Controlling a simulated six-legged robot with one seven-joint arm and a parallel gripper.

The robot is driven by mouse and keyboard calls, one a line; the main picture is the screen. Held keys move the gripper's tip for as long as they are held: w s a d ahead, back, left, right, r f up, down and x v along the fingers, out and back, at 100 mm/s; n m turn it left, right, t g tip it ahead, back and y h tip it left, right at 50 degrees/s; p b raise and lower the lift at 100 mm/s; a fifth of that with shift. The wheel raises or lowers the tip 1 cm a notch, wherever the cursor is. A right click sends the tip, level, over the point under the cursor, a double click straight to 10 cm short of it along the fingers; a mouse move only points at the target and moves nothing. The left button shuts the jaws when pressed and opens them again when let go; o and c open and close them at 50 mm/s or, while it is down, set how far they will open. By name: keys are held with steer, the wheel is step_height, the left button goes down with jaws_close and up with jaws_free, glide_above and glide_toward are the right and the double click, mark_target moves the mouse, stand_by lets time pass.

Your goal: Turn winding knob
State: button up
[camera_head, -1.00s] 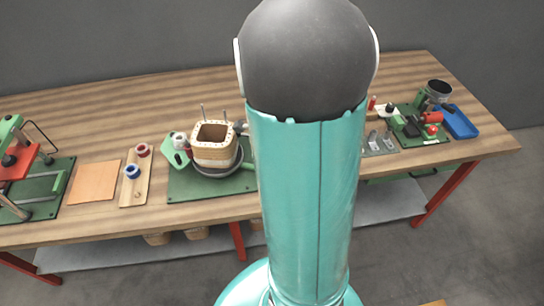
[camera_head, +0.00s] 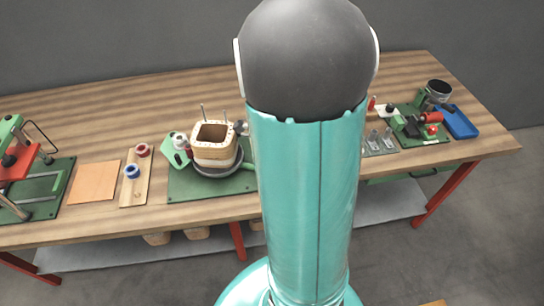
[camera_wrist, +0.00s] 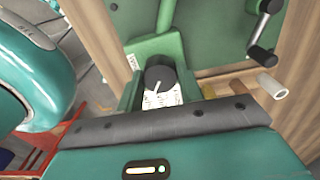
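A black round knob (camera_wrist: 160,78) with a white pointer line sits on a green housing (camera_wrist: 150,48) in the wrist view. A white dial with dark markings shows below it. The body of my gripper (camera_wrist: 165,120), a dark grey bar on a teal housing, fills the bottom of the wrist view, just below the knob in the picture. Its fingers do not show, so contact with the knob cannot be told. In the head view a winding station (camera_head: 212,188) on a green plate carries a square wooden coil former (camera_head: 213,150). My arm hides part of the bench there.
A crank with a dark handle (camera_wrist: 262,60) and a pale peg (camera_wrist: 271,85) lie right of the knob. On the bench (camera_head: 110,95) are a red-and-blue spool board (camera_head: 136,178), an orange sheet (camera_head: 94,182), a red-topped press (camera_head: 20,160) and a blue tray (camera_head: 458,122).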

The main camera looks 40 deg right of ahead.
steer(key=o, duration=1)
step_height(320, 180, up, 14)
steer(key=shift+f, duration=0.1)
steer(key=shift+a, duration=0.1)
steer(key=s+a+r+n+t, duration=0.1)
steer(key=a+r+n+t, duration=0.1)
steer(key=a+n, duration=0.5)
steer(key=s+a+r+n+t, duration=0.1)
steer(key=s+a+r+n, duration=0.1)
steer(key=a+n, duration=0.6)
steer(key=s+a+r+n+t, duration=0.1)
steer(key=a+r+n+t, duration=0.1)
steer(key=a+n, duration=0.5)
steer(key=shift+s+a+r+n+t, duration=0.1)
steer(key=shift+s+a+n+t, duration=0.1)
steer(key=shift+n, duration=0.6)
steer(key=shift+s+a+r+n+t, duration=0.1)
steer(key=shift+s+a+n, duration=0.1)
steer(key=shift+n, duration=0.6)
